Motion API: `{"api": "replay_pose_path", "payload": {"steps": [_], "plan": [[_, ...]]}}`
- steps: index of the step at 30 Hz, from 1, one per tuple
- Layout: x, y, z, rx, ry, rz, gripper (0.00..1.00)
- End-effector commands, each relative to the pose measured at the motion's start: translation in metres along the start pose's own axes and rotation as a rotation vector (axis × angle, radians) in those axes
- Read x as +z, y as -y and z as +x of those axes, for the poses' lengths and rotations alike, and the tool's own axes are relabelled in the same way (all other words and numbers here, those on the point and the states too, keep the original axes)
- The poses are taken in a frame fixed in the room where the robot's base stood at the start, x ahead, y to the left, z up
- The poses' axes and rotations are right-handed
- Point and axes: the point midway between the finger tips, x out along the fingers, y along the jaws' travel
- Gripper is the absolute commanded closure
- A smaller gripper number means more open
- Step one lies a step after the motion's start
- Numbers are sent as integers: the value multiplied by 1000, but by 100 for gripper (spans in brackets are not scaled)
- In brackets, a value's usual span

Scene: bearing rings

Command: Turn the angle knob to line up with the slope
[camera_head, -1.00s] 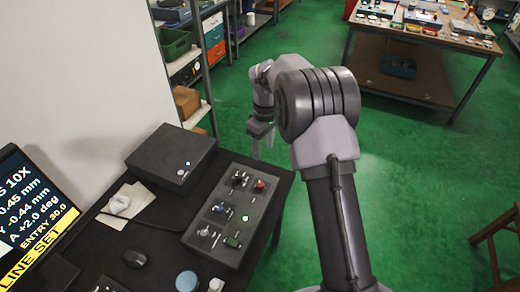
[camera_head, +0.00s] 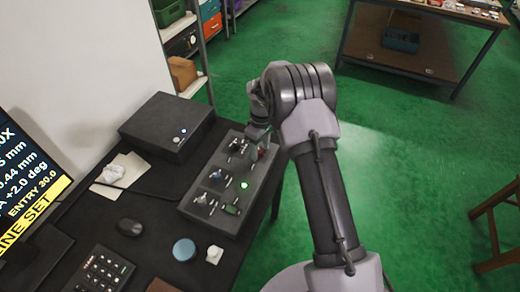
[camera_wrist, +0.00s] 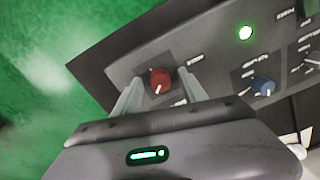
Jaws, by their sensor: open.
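A dark control panel (camera_head: 232,215) lies on the bench with several knobs and switches. A red knob (camera_wrist: 161,80) with a white pointer mark sits near its edge in the wrist view, and a blue knob (camera_wrist: 262,86) is to the right. I cannot read which one is labelled as the angle knob. My gripper (camera_wrist: 159,78) is open, with one finger on each side of the red knob in the picture; I cannot tell whether they touch it. In the head view my gripper (camera_head: 257,133) is over the panel's far right corner. A screen (camera_head: 28,185) reads "+2.0 deg", "ENTRY 30.0".
A green light (camera_head: 244,185) glows on the panel. A black box (camera_head: 167,124) stands beyond the panel. A mouse (camera_head: 129,227), keypad (camera_head: 99,272), round blue item (camera_head: 184,250) and small white piece (camera_head: 214,255) lie nearby.

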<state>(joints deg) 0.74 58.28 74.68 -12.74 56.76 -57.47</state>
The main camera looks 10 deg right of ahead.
Motion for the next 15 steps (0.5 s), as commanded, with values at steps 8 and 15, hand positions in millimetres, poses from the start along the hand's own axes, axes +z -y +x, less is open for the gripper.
{"api": "replay_pose_path", "payload": {"steps": [8,15], "plan": [[0,0,0,0,0,0,89],[0,0,0,0,0,4,100]]}}
